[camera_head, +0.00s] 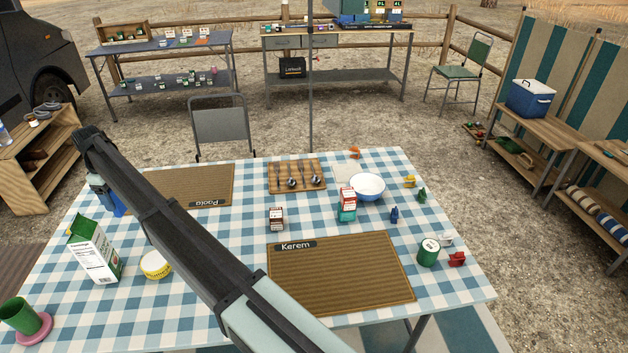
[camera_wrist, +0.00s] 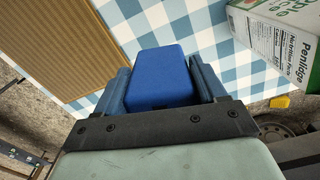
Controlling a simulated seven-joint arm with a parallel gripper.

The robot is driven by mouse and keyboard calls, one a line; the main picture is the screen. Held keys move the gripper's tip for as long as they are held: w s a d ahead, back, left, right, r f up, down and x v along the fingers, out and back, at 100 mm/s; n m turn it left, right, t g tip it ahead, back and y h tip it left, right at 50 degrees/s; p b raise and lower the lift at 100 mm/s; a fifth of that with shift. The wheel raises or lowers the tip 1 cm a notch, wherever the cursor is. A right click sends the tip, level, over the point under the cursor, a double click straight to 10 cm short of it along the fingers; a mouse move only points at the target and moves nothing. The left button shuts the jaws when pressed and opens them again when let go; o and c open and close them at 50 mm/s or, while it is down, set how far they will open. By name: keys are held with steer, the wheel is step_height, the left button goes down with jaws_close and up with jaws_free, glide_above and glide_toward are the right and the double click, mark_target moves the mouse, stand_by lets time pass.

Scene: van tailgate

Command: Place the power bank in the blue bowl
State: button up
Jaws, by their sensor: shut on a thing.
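The power bank (camera_wrist: 160,78) is a plain blue block between the fingers of my gripper (camera_wrist: 162,88) in the wrist view. My gripper is shut on it, with a dark finger against each side. In the head view, the power bank (camera_head: 117,206) shows partly below my arm at the table's left side, near the Paola mat. Whether it touches the cloth is unclear. The blue bowl (camera_head: 367,192), white inside with a bluish outer side, stands at the table's back right, well to the right of my gripper. Its inside looks empty.
A juice carton (camera_head: 95,252) stands close to my gripper, with a yellow bowl (camera_head: 155,265) nearby. A red and teal box (camera_head: 347,205) stands in front of the blue bowl. A cutlery board (camera_head: 297,176) lies to its left. The Kerem mat (camera_head: 340,275) is bare.

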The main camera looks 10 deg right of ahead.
steer(key=w+d+m, duration=0.2)
steer(key=w+d, duration=0.5)
steer(key=d, duration=0.4)
steer(key=w+d+m, duration=0.1)
steer(key=w+d, duration=0.6)
steer(key=d, duration=0.4)
steer(key=w+d+r+m, duration=0.1)
steer(key=w+d+m, duration=0.15)
steer(key=d, duration=0.95)
steer(key=w+d+m, duration=0.1)
steer(key=w+d, duration=0.3)
steer(key=d, duration=0.9)
steer(key=r+m, duration=0.1)
steer(key=m, duration=0.4)
glide_above(368, 179)
steer(key=a, duration=0.2)
steer(key=shift+s+m, duration=1.95)
steer(key=shift+s, duration=0.75)
steer(key=shift+f, duration=5.2)
steer(key=shift+f, duration=0.5)
